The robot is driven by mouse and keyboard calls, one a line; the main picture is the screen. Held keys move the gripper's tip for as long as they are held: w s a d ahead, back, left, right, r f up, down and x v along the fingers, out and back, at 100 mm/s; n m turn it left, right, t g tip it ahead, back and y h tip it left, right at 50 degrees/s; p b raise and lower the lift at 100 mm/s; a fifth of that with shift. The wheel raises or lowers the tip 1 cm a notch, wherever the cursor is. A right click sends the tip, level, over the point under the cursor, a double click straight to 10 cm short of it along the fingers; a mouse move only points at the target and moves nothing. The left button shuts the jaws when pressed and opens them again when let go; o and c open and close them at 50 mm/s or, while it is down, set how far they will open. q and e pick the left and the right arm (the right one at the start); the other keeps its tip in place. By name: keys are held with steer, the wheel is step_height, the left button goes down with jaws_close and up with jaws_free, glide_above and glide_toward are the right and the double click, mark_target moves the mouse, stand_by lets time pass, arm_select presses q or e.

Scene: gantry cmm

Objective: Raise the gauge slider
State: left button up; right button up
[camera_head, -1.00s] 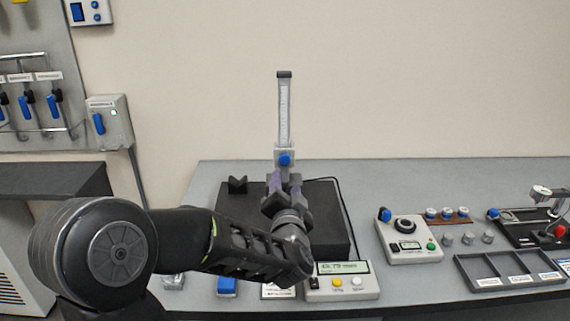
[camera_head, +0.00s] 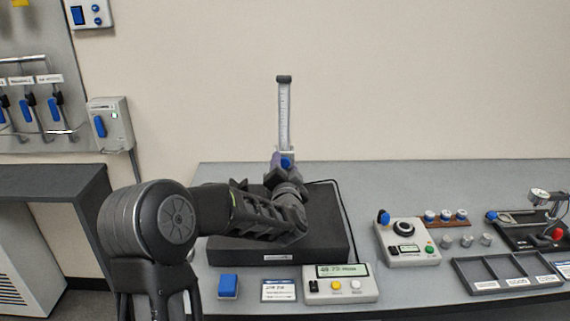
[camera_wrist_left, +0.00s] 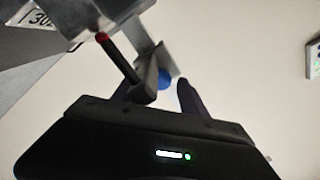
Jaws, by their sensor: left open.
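The height gauge stands upright on a dark block (camera_head: 325,222), with a tall scaled column (camera_head: 284,115). Its slider is low on the column and bears a blue knob (camera_head: 286,162). My left gripper (camera_head: 280,165) is open at the slider, with its fingers beside the knob and partly hiding the slider. In the left wrist view the blue knob (camera_wrist_left: 165,79) shows between the finger ends. I cannot tell whether the fingers touch it. A dark red-tipped rod (camera_wrist_left: 117,58) also shows there. My right gripper is not in view.
A display box (camera_head: 341,284) with yellow and white buttons, a label card (camera_head: 278,291) and a blue block (camera_head: 228,286) stand in front of the dark block. A dial device (camera_head: 408,243) and a compartment tray (camera_head: 506,271) lie to the right.

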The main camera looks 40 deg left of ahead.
arm_select(q)
steer(key=shift+w+a, duration=0.15)
steer(key=shift+w, duration=0.05)
steer(key=c, duration=1.1)
jaws_close()
steer(key=shift+a, duration=0.15)
